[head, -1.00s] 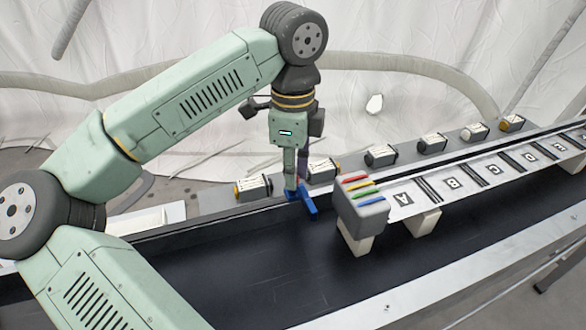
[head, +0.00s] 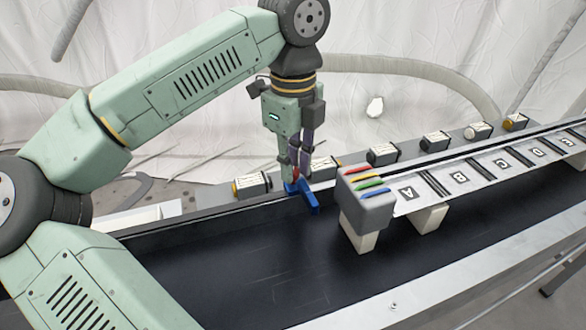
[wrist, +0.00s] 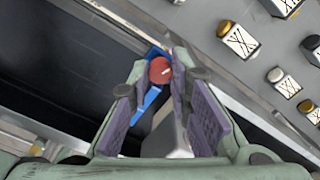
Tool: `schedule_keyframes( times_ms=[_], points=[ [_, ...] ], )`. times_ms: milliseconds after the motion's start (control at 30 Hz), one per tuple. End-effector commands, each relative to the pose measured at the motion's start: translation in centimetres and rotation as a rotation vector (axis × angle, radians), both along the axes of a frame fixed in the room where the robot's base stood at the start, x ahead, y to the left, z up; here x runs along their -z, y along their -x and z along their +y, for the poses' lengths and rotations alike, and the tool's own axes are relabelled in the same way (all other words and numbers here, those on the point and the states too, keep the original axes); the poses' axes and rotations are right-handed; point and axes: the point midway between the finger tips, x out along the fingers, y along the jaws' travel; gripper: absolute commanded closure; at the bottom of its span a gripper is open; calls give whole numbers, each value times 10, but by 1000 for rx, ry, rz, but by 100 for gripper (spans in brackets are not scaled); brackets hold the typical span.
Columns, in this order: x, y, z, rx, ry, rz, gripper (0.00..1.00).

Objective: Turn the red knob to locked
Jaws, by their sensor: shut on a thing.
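The red knob (wrist: 160,71) shows between the fingertips of my gripper (wrist: 161,76) in the wrist view. A blue bar (wrist: 147,107) runs from beside the knob, down and to the left in that view. In the head view my gripper (head: 295,176) points down over the near side of the rail, shut on the knob, and a little red shows between the fingers. The blue bar (head: 309,200) sticks out below them to the lower right. The fingers hide part of the knob, and I cannot read any lock marking.
A grey block with coloured stripes (head: 365,212) stands close on the right of my gripper. A plate lettered A onward (head: 432,193) extends right from it. Several small labelled units (head: 384,154) line the rail behind. The black belt (head: 240,260) in front is clear.

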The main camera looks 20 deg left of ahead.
Motion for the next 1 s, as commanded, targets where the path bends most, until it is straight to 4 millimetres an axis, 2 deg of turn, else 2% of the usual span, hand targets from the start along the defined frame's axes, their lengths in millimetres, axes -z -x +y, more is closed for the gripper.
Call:
schedule_keyframes(
  times_ms=[433,967,1000],
  points=[
    [-1,-1,0,227,0,-5,100],
    [-1,-1,-1,259,2,-5,100],
    [-1,-1,-1,259,2,-5,81]
  ],
)
